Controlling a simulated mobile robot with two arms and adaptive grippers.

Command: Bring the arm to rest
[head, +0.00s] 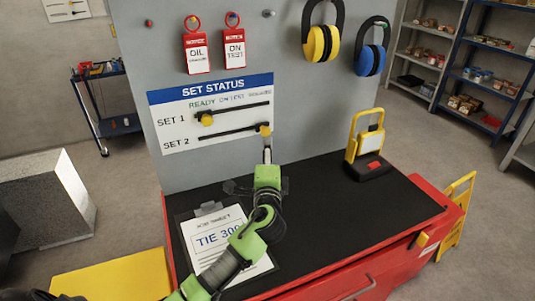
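My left arm, green and black, reaches in from the lower left across the bench. Its gripper (267,154) points up at the status board (160,119), just below the yellow knob (264,129) at the right end of the SET 2 slider. The fingers look narrow and edge-on, so I cannot tell whether they are open or shut, or whether they touch the knob. The SET 1 yellow knob (206,119) is at the left end of its slot. My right gripper is not in view.
The black bench top (330,229) holds a clipboard (184,226) partly under my arm and a yellow-handled device (365,150) at right. Red tags (197,53) and earmuffs (322,42) hang on the grey panel. A yellow folding sign (456,215) stands at right.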

